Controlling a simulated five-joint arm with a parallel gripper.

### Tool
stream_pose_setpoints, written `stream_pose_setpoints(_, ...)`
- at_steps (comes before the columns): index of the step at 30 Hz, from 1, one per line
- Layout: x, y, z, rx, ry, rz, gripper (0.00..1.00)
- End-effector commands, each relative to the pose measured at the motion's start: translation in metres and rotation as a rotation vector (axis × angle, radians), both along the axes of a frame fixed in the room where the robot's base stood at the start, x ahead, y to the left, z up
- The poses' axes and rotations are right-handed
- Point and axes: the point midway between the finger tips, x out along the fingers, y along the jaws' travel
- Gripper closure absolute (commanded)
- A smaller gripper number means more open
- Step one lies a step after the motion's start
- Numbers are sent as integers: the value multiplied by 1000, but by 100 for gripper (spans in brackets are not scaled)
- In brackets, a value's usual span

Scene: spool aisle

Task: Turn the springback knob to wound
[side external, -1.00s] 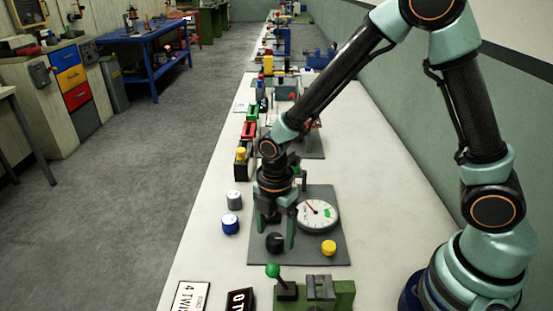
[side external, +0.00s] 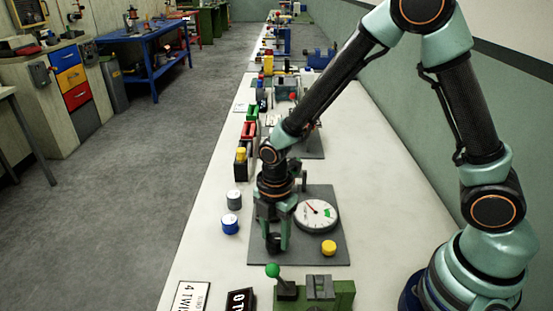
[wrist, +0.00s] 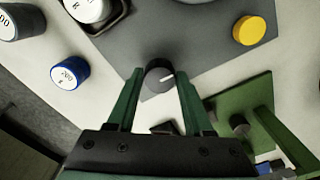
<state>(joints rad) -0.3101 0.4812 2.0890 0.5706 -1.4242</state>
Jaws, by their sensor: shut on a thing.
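The springback knob is a round black knob with a white pointer line, seen in the wrist view (wrist: 157,76). It sits on a grey plate (side external: 315,250). My gripper (side external: 277,243) points down with one finger on each side of the knob, shut on it. It also shows in the wrist view (wrist: 160,84), where the white line points to the right and slightly up. In the side view the fingers hide much of the knob. A round white gauge (side external: 316,215) on the plate has a red needle pointing up-left and a green zone at lower right.
A yellow button (side external: 328,247) is on the plate right of the knob. A grey weight (side external: 234,199) and a blue weight (side external: 230,224) stand left of the plate. A green fixture with a green-balled lever (side external: 273,270) is in front, beside two dark-framed signs.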

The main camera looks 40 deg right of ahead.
Motion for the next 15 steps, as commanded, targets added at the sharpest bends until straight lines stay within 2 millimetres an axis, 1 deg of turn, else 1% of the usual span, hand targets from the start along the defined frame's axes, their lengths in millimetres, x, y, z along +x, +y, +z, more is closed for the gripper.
stream_pose_setpoints(8, -1, 0, 1, 0, 2, -160, 100)
stream_pose_setpoints(15, -1, 0, 1, -1, 2, -380, 100)
